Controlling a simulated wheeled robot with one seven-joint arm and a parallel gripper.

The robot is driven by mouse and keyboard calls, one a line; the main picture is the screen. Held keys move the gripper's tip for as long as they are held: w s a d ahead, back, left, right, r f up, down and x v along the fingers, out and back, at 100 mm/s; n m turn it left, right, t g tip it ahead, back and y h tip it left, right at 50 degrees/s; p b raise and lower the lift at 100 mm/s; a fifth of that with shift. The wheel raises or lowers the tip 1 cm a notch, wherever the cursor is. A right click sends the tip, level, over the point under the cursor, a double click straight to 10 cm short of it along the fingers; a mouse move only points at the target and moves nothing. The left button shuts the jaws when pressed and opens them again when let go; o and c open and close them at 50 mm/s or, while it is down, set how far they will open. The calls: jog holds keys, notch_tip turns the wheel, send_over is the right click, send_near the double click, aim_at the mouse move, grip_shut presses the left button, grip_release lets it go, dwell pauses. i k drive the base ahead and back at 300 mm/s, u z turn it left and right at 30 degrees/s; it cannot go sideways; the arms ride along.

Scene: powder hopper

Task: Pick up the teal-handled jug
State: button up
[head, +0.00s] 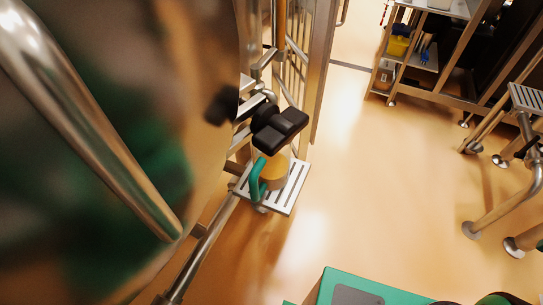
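The jug (274,175) with the teal handle (257,179) stands on a small slotted metal platform (291,196) beside the large steel vessel. Its handle faces the lower left. A tan round area shows in its body. I cannot tell how far the block is from the jug. I do not see my gripper in this view, and nothing is seen holding the jug.
The curved steel vessel (110,130) fills the left side, close to the camera. Metal frame bars (297,50) rise behind the jug. A shelf rack (412,52) stands at the upper right and a metal step frame (508,160) at the right. The middle floor is clear.

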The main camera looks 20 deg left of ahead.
aim_at(269, 174)
jog(key=u, duration=0.2)
jog(key=k, duration=0.55)
jog(key=u, duration=0.6)
jog(key=k, duration=0.75)
jog(key=u, duration=0.55)
jog(key=i, duration=0.55)
jog(key=z, duration=0.3)
